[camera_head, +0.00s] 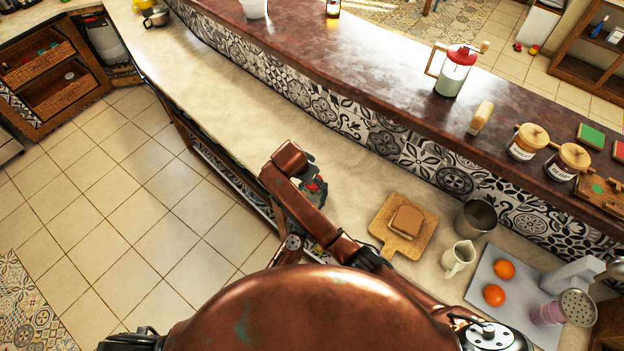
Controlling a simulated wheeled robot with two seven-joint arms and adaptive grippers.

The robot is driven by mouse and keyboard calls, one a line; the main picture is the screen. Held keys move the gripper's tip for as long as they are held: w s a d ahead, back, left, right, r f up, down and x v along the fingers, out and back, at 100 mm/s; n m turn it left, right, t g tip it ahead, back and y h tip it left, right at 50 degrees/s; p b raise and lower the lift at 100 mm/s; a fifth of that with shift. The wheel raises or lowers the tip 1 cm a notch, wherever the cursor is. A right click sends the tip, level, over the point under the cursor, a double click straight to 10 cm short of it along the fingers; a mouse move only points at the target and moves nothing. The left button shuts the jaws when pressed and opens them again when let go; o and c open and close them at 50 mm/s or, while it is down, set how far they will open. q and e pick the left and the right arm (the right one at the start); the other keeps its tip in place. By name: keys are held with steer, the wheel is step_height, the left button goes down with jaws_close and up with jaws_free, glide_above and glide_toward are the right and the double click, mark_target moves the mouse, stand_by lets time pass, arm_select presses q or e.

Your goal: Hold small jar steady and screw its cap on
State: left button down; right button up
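Two glass jars with wooden lids, the left jar (523,147) and the right jar (565,166), stand upright on the dark raised counter at the right. Both have their lids on. I cannot tell which thing is the small jar, and I see no loose cap. A copper arm of mine, seemingly the right, is folded over the lower counter. Its dark gripper (314,186) is partly hidden behind the arm, far left of the jars. My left gripper does not show.
The pale lower counter (262,135) is clear around the gripper. To its right are a cutting board (404,250) with bread, a metal cup (476,217), a cream jug (458,258) and a grey tray (487,270) with two oranges. A red-lidded press (456,72) stands on the raised counter.

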steer(key=shift+w+r, duration=0.1)
steer(key=o, duration=0.8)
steer(key=shift+r, duration=2.2)
steer(key=shift+c, duration=0.5)
